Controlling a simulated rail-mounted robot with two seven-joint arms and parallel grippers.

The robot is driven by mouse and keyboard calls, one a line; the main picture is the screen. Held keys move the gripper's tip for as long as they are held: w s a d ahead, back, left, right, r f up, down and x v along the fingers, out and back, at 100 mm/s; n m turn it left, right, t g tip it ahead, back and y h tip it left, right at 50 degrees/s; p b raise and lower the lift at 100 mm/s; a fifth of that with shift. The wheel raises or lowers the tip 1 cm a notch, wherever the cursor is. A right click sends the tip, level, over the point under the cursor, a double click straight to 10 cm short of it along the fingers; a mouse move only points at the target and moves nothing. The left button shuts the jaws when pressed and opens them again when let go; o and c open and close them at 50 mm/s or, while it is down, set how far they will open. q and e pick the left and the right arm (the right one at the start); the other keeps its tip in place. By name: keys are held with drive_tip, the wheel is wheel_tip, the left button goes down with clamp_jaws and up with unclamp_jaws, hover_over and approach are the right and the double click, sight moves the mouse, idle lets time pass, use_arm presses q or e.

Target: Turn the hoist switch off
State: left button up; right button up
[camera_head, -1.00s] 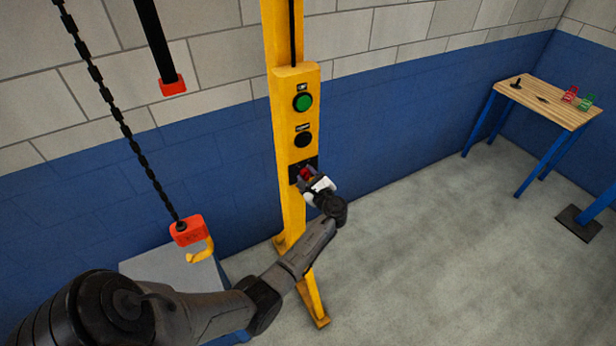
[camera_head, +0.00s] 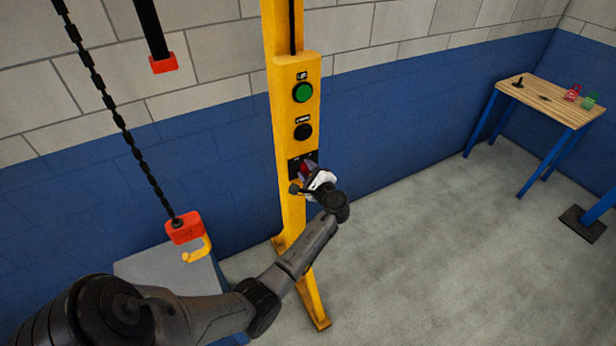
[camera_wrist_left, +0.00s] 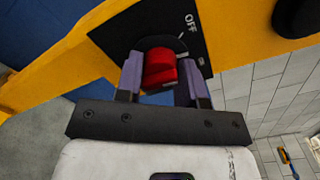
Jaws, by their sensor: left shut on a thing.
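The hoist switch is a red rotary knob (camera_wrist_left: 160,69) on a black plate (camera_wrist_left: 190,32) marked OFF in the left wrist view. In the head view the plate (camera_head: 294,167) sits low on the yellow control panel, with the knob (camera_head: 306,168) partly hidden by the gripper. My left gripper (camera_wrist_left: 163,80) is shut on the red knob, one purple finger on each side. It also shows in the head view (camera_head: 305,174) at the panel. The knob's exact setting is hard to read. My right gripper is not in view.
A green button (camera_head: 303,92) and a black button (camera_head: 302,132) sit above the switch on the yellow post (camera_head: 291,215). An orange hoist hook block (camera_head: 184,228) hangs on a chain at left. A wooden workbench (camera_head: 552,103) stands at the far right.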

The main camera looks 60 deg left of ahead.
use_arm(q)
drive_tip(key=n+b, duration=0.4)
drive_tip(key=shift+f, duration=0.2)
drive_tip(key=shift+r+n+b, duration=0.15)
drive_tip(key=shift+n+b, duration=1.1)
drive_tip(key=shift+n, duration=0.15)
drive_tip(key=shift+r+n, duration=0.1)
drive_tip(key=shift+n, duration=0.2)
drive_tip(key=o, duration=0.9)
drive_tip(key=shift+d, duration=0.5)
drive_tip(key=d, duration=1.2)
drive_tip(key=shift+s+d+b, duration=0.3)
drive_tip(key=shift+d+b, duration=0.05)
drive_tip(key=shift+d, duration=0.05)
